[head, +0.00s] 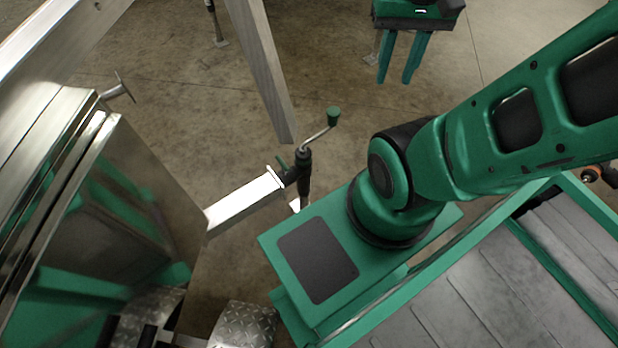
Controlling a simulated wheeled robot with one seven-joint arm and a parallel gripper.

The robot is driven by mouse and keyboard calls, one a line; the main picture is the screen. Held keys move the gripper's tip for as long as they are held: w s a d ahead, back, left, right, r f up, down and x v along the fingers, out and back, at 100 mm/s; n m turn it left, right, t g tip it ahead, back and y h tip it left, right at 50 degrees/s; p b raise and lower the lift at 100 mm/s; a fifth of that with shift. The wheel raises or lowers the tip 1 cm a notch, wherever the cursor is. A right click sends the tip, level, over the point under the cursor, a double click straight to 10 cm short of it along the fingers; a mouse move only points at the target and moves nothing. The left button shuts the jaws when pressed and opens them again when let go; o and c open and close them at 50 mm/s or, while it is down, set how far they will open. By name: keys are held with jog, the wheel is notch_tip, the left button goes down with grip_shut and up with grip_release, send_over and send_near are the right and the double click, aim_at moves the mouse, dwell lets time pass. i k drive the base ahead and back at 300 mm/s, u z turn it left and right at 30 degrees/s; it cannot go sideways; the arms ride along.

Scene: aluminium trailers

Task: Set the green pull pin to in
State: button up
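A small green handle (282,162), which looks like the green pull pin, sticks out beside the dark clamp at the end of the trailer drawbar (245,202). It is too small to tell whether it is in or out. A dark upright jack (304,172) with a bent crank and green knob (333,115) stands right next to it. My gripper (396,81) is at the top of the head view, well beyond and to the right of the pin. Its two green fingers point down, apart, with nothing seen between them.
An aluminium trailer box (165,190) fills the left, with tread-plate mudguards (245,325) below. A metal beam (262,70) slants down near the jack. My arm and base take up the right. The concrete floor between jack and gripper is clear.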

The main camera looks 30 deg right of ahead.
aim_at(285, 167)
jog(key=z, duration=0.05)
jog(key=k, duration=1.45)
jog(key=z, duration=1.05)
jog(key=i, duration=1.8)
jog(key=u, duration=1.7)
